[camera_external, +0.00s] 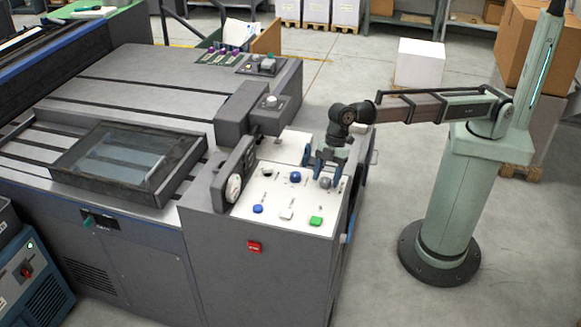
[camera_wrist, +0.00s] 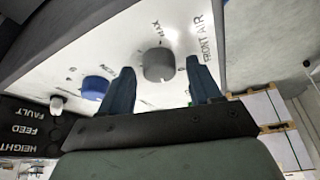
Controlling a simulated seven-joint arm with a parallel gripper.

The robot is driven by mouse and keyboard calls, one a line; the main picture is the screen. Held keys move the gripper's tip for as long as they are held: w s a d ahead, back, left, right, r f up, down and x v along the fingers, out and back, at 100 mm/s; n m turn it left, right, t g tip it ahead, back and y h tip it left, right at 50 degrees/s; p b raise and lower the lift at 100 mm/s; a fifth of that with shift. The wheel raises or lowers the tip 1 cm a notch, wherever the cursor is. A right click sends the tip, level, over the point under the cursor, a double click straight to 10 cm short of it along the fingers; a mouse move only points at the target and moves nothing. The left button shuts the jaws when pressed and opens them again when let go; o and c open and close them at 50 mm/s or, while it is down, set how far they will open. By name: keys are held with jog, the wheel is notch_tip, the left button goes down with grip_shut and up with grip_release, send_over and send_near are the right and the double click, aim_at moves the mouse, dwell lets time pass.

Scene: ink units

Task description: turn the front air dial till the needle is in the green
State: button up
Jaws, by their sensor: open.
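The front air dial is a grey round knob (camera_wrist: 158,65) on the white panel, with "FRONT AIR" and "MAX" printed beside it in the wrist view. In the external view the grey knob (camera_external: 325,183) sits at the panel's right side. My gripper (camera_wrist: 163,78) is open, with one blue finger on each side of the grey knob; I cannot tell whether they touch it. In the external view my gripper (camera_external: 325,165) is over the panel's right edge. A round white gauge (camera_external: 233,188) faces left of the panel; its needle and green band are too small to read.
A blue knob (camera_external: 295,177) stands left of the grey one and also shows in the wrist view (camera_wrist: 95,86). Blue, white and green buttons (camera_external: 316,221) line the panel's front. A red stop button (camera_external: 254,247) is on the front face.

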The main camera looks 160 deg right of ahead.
jog(key=shift+c, duration=0.4)
jog(key=c, duration=0.9)
jog(key=shift+c, duration=0.2)
jog(key=shift+m, duration=0.3)
jog(key=m+h, duration=0.1)
jog(key=m, duration=0.3)
jog(key=shift+w+a+g+h, duration=0.1)
jog(key=shift+a+g+h, duration=0.05)
jog(key=shift+g+h, duration=0.25)
jog(key=m+g, duration=0.1)
jog(key=m, duration=0.2)
jog(key=m+g+h, duration=0.1)
jog(key=m, duration=0.2)
jog(key=shift+w+m, duration=0.15)
jog(key=shift+m, duration=0.25)
jog(key=m+g, duration=0.1)
jog(key=m, duration=0.1)
jog(key=m+g, duration=0.1)
jog(key=m, duration=0.2)
jog(key=shift+w+h, duration=0.2)
jog(key=shift+h, duration=0.1)
jog(key=shift+m+g+y, duration=0.25)
jog(key=shift+m+g, duration=0.3)
jog(key=shift+m, duration=0.8)
jog(key=shift+m+g+y, duration=0.25)
jog(key=shift+m+g, duration=0.3)
jog(key=shift+m, duration=0.8)
